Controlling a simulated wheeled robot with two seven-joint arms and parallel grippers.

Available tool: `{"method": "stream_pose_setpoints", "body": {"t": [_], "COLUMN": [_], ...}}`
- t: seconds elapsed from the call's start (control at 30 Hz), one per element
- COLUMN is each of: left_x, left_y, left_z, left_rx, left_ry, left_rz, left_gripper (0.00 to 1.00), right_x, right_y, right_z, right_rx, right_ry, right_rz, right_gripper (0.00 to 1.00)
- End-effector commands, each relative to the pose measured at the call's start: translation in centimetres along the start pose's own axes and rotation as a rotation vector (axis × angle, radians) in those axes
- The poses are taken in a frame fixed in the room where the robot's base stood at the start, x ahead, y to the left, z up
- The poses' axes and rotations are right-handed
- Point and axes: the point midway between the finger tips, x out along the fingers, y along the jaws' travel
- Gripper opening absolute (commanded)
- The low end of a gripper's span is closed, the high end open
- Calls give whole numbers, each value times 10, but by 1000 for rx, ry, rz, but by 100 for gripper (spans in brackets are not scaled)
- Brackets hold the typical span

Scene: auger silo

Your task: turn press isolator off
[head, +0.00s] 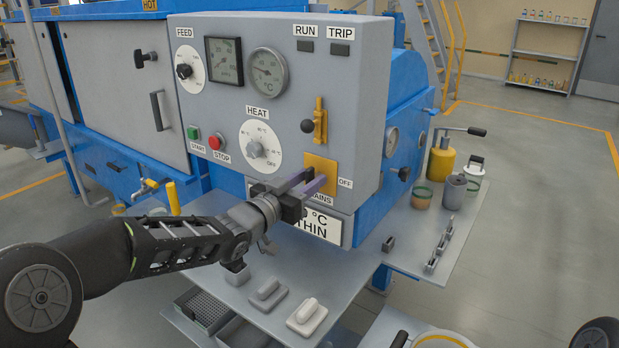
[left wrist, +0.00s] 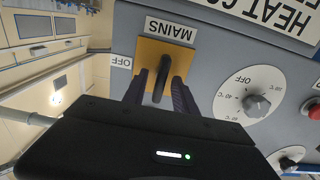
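The press isolator is a switch on a yellow plate (head: 322,168) low on the right of the grey panel, labelled MAINS below and OFF at its right. The plate also shows in the left wrist view (left wrist: 150,52). There its dark handle (left wrist: 161,76) looks upright in the picture, not pointing sideways to the OFF label (left wrist: 121,62). My left gripper (head: 308,183) is at the handle, one finger on each side, with visible gaps in the left wrist view (left wrist: 158,92). In the head view the gripper hides most of the handle. My right gripper is not in view.
A yellow lever (head: 320,122) with a black knob sits just above the plate. The HEAT dial (head: 255,148) and the red STOP button (head: 215,142) are to the left. A grey shelf (head: 260,270) with blocks lies below, and a yellow can (head: 441,163) stands at right.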

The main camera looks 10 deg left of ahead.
Motion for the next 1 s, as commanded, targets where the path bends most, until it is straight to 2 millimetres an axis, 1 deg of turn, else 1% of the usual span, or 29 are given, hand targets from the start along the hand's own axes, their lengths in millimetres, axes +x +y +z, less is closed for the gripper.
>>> {"method": "stream_pose_setpoints", "body": {"t": [0.1,0.33,0.73,1.0], "left_x": [6,6,5,5], "left_y": [0,0,0,0], "left_z": [0,0,0,0], "left_rx": [-1,-1,-1,-1], "left_ry": [0,0,0,0], "left_rz": [0,0,0,0], "left_gripper": [34,34,1,0], "right_x": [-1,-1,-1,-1], "right_y": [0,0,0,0], "right_z": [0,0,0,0], "right_rx": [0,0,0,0], "right_ry": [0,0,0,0], "right_rz": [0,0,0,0], "right_gripper": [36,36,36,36]}}
